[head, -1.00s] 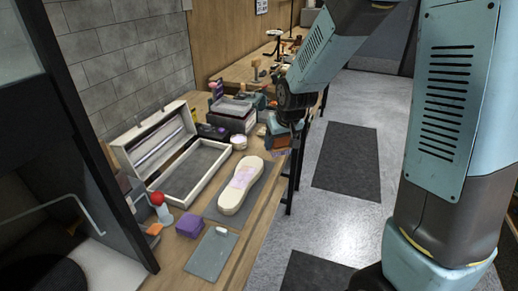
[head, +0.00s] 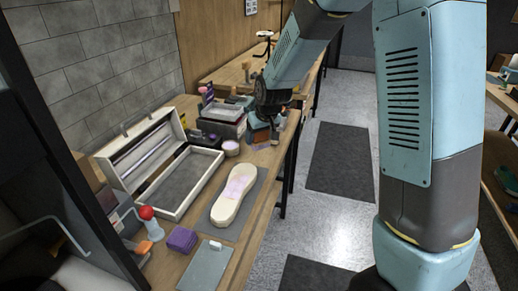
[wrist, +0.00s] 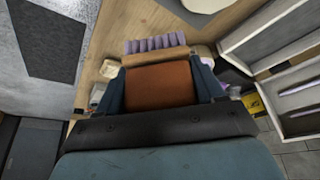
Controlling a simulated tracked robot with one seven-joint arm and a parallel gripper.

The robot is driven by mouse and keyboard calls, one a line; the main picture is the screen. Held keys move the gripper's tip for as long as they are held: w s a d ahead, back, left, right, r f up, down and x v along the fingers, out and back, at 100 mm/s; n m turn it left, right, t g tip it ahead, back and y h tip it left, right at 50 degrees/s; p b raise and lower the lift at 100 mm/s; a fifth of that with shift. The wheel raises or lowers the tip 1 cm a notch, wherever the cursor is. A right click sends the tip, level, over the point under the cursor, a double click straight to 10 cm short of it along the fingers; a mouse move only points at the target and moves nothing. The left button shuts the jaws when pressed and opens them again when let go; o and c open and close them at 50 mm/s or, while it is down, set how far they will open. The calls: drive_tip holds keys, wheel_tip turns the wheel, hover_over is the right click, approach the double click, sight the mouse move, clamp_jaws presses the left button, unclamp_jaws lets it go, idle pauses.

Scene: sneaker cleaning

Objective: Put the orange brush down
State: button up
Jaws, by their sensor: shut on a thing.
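My gripper (wrist: 160,92) is shut on the orange brush (wrist: 160,83), with one dark blue finger on each side of its orange-brown block. A tan strip and lilac bristles show at the brush's far side in the wrist view. In the head view, my gripper (head: 262,130) is over the right side of the workbench (head: 252,222), to the right of a small round tub (head: 231,148). The brush is mostly hidden there. I cannot tell whether its bristles touch the bench.
A pale shoe (head: 233,197) lies on a grey mat (head: 257,190). A white open case (head: 150,205) is to its left. Boxes (head: 222,127) crowd the bench behind the tub.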

drive_tip(key=w+f, duration=0.2)
drive_tip(key=f, duration=0.1)
drive_tip(key=w+f, duration=0.2)
drive_tip(key=shift+a, duration=0.3)
drive_tip(key=shift+f, duration=1.5)
drive_tip(key=o, duration=1.4)
drive_tip(key=v, duration=1.2)
drive_tip(key=shift+r, duration=0.1)
